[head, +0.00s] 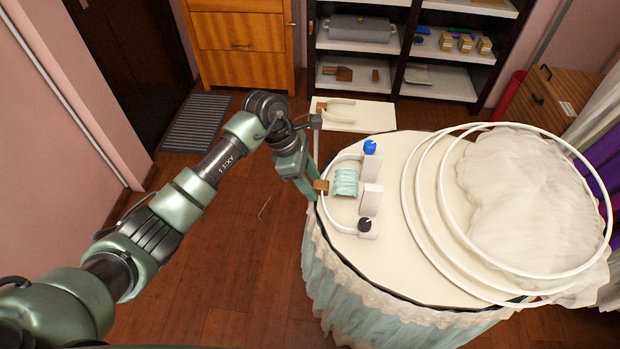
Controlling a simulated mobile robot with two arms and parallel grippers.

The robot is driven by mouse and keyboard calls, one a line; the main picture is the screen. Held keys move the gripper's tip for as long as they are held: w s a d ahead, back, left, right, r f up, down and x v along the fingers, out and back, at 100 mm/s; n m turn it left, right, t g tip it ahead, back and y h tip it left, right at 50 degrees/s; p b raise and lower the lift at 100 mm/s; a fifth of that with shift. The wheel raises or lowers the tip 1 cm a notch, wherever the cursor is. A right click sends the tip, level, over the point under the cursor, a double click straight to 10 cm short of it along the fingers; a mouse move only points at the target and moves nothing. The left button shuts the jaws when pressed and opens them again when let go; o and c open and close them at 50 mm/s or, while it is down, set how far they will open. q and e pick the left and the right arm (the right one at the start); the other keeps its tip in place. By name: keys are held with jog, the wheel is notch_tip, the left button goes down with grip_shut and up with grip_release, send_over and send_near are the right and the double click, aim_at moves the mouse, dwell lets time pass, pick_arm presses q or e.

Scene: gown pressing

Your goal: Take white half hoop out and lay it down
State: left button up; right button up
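A white half hoop (326,212) with a brown tab (321,186) curves along the left edge of the round table. Its ends meet white blocks, one by a blue knob (370,147) and one by a dark knob (365,224). My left gripper (314,190) reaches down to the brown tab, its fingers at or beside it. Whether they are closed on the tab is unclear. A second white half hoop (341,119) with a brown tab lies on a pale board (375,115) behind the table. My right gripper is out of view.
The round cream table (388,262) has a frilled teal skirt. Folded teal cloth (345,182) sits inside the half hoop. Large white rings (420,238) and white puffy fabric (525,190) fill the table's right side. Dark shelves (395,70) stand behind; floor at left is mostly clear.

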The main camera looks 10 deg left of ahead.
pick_arm(q)
grip_shut()
jog(key=shift+a, duration=0.15)
jog(key=shift+a, duration=1.35)
jog(key=shift+a+b, duration=0.4)
jog(key=shift+a, duration=1.1)
